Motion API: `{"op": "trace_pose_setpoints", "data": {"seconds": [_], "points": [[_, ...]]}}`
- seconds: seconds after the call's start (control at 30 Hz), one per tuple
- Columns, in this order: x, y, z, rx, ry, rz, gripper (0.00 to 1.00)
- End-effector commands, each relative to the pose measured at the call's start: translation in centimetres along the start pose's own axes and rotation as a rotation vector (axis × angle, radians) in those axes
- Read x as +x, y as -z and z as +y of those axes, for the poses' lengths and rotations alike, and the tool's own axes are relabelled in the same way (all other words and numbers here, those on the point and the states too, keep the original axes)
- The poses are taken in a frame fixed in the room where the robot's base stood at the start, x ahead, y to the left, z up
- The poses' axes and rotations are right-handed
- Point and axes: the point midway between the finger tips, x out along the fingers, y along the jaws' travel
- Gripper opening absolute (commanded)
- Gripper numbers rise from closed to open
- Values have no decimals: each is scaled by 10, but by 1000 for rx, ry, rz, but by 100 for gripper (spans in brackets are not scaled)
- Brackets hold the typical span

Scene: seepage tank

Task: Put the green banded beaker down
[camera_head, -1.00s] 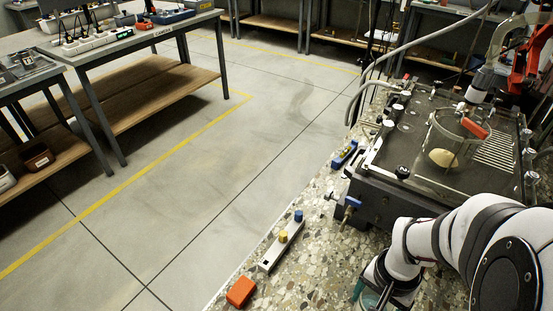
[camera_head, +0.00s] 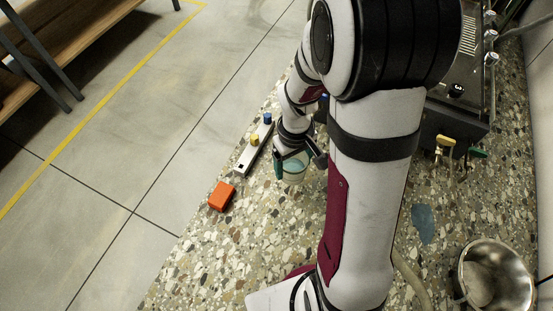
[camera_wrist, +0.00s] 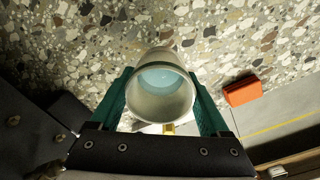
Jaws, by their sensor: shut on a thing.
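The beaker (camera_head: 293,178) is a pale, clear-walled cup with light blue liquid in it. In the wrist view the beaker (camera_wrist: 160,108) stands mouth toward the camera, between the two green fingers. My gripper (camera_wrist: 160,92) is shut on it, with one finger on each side. In the head view my gripper (camera_head: 297,163) and the beaker are over the speckled stone counter (camera_head: 270,250), right of an orange block. I cannot tell whether the beaker's base touches the counter.
The orange block (camera_head: 221,196) lies near the counter's left edge. A white bar with yellow and blue knobs (camera_head: 247,157) lies just left of the gripper. A metal bowl (camera_head: 495,276) and a dark tank (camera_head: 450,110) are at right. The counter in front of the beaker is clear.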

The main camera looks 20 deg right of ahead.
Motion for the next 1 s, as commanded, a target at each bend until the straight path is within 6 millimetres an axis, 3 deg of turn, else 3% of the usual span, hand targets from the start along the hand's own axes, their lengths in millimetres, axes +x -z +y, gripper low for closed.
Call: {"op": "trace_pose_setpoints", "data": {"seconds": [0.2,0.3,0.67,0.7,0.8,1.0], "points": [[42,-1,-1,2,1,-4,11],[54,-1,-1,2,0,-1,11],[57,0,-1,3,0,1,11],[57,0,-1,3,-1,1,87],[57,0,-1,3,-1,1,100],[56,0,-1,4,-1,1,100]]}}
